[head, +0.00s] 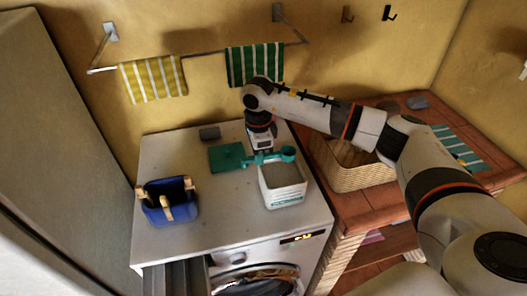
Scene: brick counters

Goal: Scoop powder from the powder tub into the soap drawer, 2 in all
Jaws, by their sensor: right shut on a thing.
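The white powder tub (283,195) stands open on top of the washing machine, with greyish powder inside. My right gripper (260,153) is just behind the tub, shut on a teal scoop (287,154). The scoop's cup is at the tub's back rim; whether it touches the rim or holds powder I cannot tell. The soap drawer (180,277) appears pulled out at the machine's front left, at the bottom of the view. Its inside is hard to make out. My left gripper is not in view.
A blue peg basket (157,211) stands on the machine's left side. A wicker basket (350,177) sits on the brick counter at right. The machine's front-middle top is clear.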

